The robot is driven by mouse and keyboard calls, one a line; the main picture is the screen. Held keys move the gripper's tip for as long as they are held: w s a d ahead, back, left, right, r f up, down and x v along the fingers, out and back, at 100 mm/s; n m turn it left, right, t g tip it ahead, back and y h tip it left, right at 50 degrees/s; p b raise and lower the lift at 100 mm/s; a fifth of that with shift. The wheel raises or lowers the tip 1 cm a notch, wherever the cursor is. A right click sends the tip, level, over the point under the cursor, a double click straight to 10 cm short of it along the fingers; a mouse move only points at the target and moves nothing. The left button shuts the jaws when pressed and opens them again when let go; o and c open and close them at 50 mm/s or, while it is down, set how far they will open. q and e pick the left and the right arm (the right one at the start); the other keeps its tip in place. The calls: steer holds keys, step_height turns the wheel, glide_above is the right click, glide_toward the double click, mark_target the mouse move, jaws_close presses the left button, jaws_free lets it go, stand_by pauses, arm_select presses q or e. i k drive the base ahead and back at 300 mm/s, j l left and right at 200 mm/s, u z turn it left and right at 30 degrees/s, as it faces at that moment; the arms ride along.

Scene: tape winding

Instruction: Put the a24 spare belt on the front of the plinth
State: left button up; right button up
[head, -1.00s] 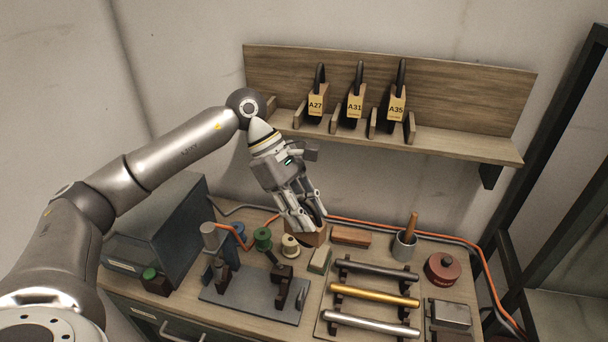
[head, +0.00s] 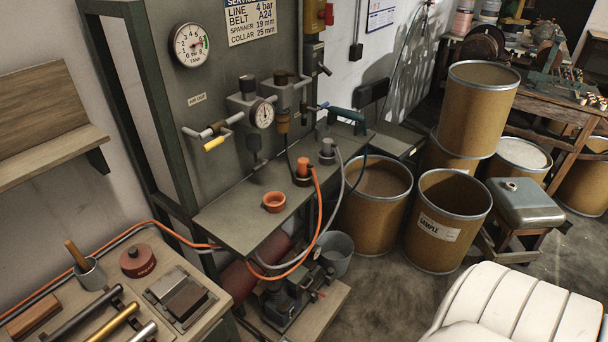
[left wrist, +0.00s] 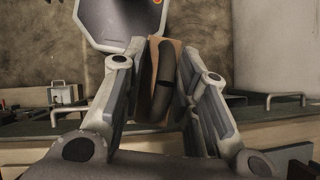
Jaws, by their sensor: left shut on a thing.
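My left gripper (left wrist: 153,62) shows only in the left wrist view. Its fingers are closed on a tan piece with a dark belt-like loop (left wrist: 165,80) along it, held between the fingertips. No label on it can be read, so I cannot tell whether it is the A24 belt. A sign (head: 251,20) on the green panel in the head view reads "BELT A24". I cannot pick out the plinth in the current views. My right gripper is in neither view.
Large drums (head: 447,220) stand on the floor.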

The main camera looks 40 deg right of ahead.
mark_target(314, 322)
steer(key=l+u, duration=0.1)
steer(key=l, duration=0.9)
steer(key=i+l+u, duration=0.15)
steer(key=l, duration=0.85)
steer(key=l+u, duration=0.1)
steer(key=l, duration=0.9)
steer(key=k+l+u, duration=0.1)
steer(key=l, duration=0.85)
steer(key=k+l+u, duration=0.1)
steer(key=l, duration=0.9)
